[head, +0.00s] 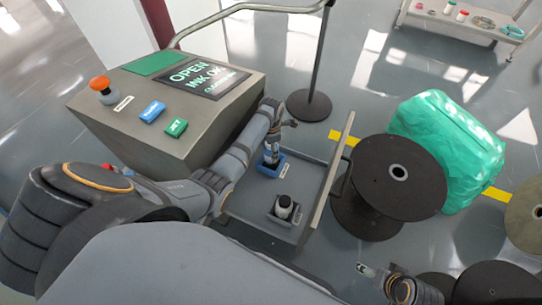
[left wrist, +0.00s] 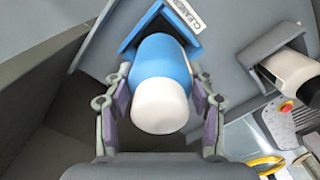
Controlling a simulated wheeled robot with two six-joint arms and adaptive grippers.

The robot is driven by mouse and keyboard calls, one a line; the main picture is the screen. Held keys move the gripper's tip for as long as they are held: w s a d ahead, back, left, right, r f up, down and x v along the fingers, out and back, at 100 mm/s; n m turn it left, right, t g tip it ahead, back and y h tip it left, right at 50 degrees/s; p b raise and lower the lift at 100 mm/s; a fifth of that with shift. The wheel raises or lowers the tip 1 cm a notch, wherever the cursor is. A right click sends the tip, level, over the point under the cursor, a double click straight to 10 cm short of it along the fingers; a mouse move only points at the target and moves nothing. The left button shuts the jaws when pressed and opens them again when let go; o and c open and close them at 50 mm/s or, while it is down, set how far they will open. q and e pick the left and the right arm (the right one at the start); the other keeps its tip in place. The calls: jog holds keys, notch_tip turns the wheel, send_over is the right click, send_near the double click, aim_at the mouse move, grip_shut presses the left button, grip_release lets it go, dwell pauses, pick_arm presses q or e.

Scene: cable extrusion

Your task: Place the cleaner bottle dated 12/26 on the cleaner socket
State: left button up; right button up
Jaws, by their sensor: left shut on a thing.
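The blue cleaner bottle with a white cap (left wrist: 160,85) stands in the blue socket (left wrist: 187,20), whose label reads "CLEANER" in part. No date is readable on it. In the head view the bottle (head: 271,152) shows small above the blue socket (head: 265,170). My left gripper (left wrist: 160,108) has its fingers on both sides of the bottle and is shut on it. It shows in the head view (head: 272,138) at the end of the arm from the left. My right gripper (head: 366,269) is low in the head view, away from the sockets; its fingers are too small to judge.
A white bottle with a dark part (head: 284,205) sits in a grey socket nearer me on the same tray (head: 240,205). A console (head: 165,100) stands left, its screen reading "OPEN" and "INK OK". A raised panel (head: 335,170) edges the tray's right; a black spool (head: 390,175) stands beyond.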

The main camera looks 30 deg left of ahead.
pick_arm(q)
notch_tip(320, 180, down, 3)
jog(key=shift+f+b, duration=0.1)
jog(key=shift+b, duration=0.7)
jog(key=shift+f, duration=0.25)
jog(key=shift+r, duration=0.1)
pick_arm(e)
jog(key=shift+w+a+f+t, duration=0.2)
jog(key=shift+f+t, duration=0.1)
jog(key=shift+f, duration=0.2)
jog(key=shift+w+a+f+t, duration=0.15)
jog(key=shift+f+t, duration=0.15)
jog(key=shift+f, duration=0.2)
jog(key=shift+s, duration=0.1)
pick_arm(q)
jog(key=o, duration=1.3)
jog(key=shift+o, duration=0.2)
